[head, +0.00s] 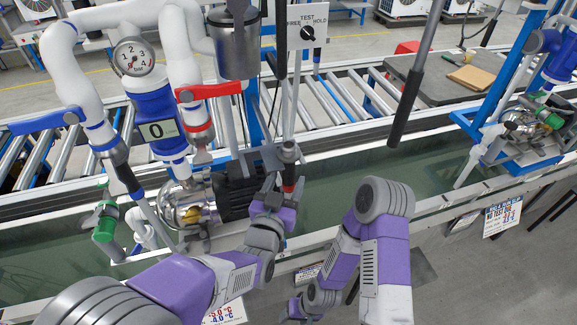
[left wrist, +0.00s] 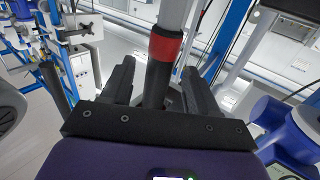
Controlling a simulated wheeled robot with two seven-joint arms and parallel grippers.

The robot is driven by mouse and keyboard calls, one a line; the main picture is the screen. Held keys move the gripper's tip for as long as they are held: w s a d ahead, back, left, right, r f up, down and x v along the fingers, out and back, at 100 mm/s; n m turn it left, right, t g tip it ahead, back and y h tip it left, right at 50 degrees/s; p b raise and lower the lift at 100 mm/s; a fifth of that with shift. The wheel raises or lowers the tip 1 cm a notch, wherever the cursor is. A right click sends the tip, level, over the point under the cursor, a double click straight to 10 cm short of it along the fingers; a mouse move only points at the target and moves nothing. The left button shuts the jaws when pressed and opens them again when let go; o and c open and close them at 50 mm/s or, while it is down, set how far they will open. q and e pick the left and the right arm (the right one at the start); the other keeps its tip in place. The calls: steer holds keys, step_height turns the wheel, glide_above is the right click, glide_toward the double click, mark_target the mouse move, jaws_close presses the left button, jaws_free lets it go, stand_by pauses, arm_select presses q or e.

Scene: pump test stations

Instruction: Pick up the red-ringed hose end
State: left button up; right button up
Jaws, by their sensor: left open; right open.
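The red-ringed hose end (head: 289,187) is a dark, upright tube with a red band, hanging in front of the pump station. In the left wrist view the red band (left wrist: 166,47) is large, with grey pipe above it and black hose below. My left gripper (head: 282,185) is open at the hose end. In the left wrist view its two dark fingers (left wrist: 158,82) stand on either side of the black hose, with gaps visible. Contact cannot be told. My right gripper (head: 298,309) is low in the head view, apart from the hose, its fingers partly hidden.
A pump with a black finned motor (head: 235,196) stands just left of the hose end. A pressure gauge (head: 134,57), a red lever (head: 208,91) and white pipes rise behind. A dark hanging bar (head: 405,108) is to the right. The green trough (head: 340,175) is open there.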

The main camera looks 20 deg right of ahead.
arm_select(q)
steer(key=shift+x, duration=1.3)
steer(key=c, duration=1.1)
jaws_close()
steer(key=shift+r, duration=0.1)
